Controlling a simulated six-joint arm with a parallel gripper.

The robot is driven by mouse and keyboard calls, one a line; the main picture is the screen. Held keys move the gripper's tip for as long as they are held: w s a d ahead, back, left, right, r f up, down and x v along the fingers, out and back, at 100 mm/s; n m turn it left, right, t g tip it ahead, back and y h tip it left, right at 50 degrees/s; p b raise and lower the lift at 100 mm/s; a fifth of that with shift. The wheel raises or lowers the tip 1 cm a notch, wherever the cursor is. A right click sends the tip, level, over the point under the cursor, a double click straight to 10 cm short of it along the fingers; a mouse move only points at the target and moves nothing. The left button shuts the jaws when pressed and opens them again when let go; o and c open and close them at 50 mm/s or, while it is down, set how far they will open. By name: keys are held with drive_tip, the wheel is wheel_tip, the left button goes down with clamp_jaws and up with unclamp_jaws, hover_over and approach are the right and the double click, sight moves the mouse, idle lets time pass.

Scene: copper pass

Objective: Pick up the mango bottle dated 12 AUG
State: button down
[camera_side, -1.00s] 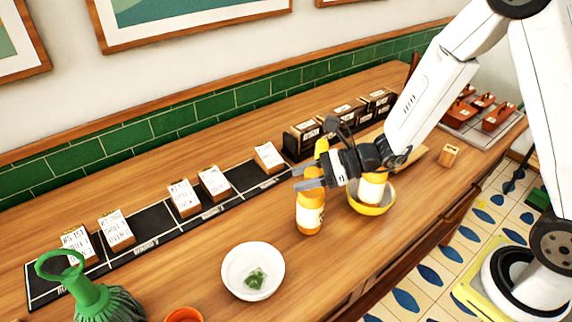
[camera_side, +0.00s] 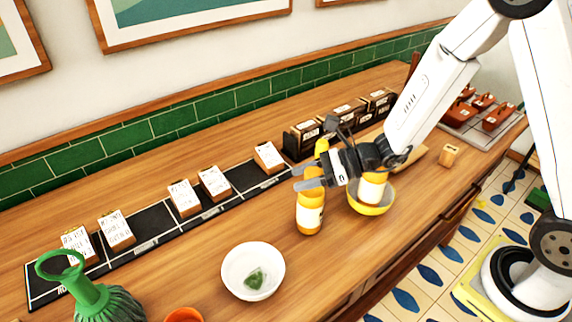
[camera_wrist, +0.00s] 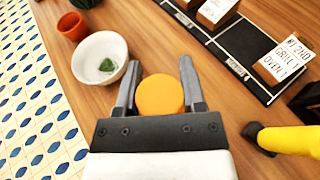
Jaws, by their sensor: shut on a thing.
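An orange bottle (camera_side: 310,215) with a pale label stands upright on the wooden counter; its date is too small to read. My gripper (camera_side: 309,178) is shut on this bottle near its top. In the wrist view the round orange top of the bottle (camera_wrist: 160,95) sits between the two fingers of my gripper (camera_wrist: 158,85). A second orange bottle (camera_side: 371,188) with a pale label is at the yellow bowl (camera_side: 372,210), just right of the held one; my gripper partly hides it, and its date cannot be read.
A white bowl (camera_side: 232,283) with something green inside stands left of the held bottle. A yellow object (camera_side: 321,147) is behind my gripper. A black rail with white cards (camera_side: 185,197) runs along the back.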

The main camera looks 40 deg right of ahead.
drive_tip(key=shift+r, duration=0.15)
wheel_tip(320, 180, up, 10)
idle(0.7)
idle(0.5)
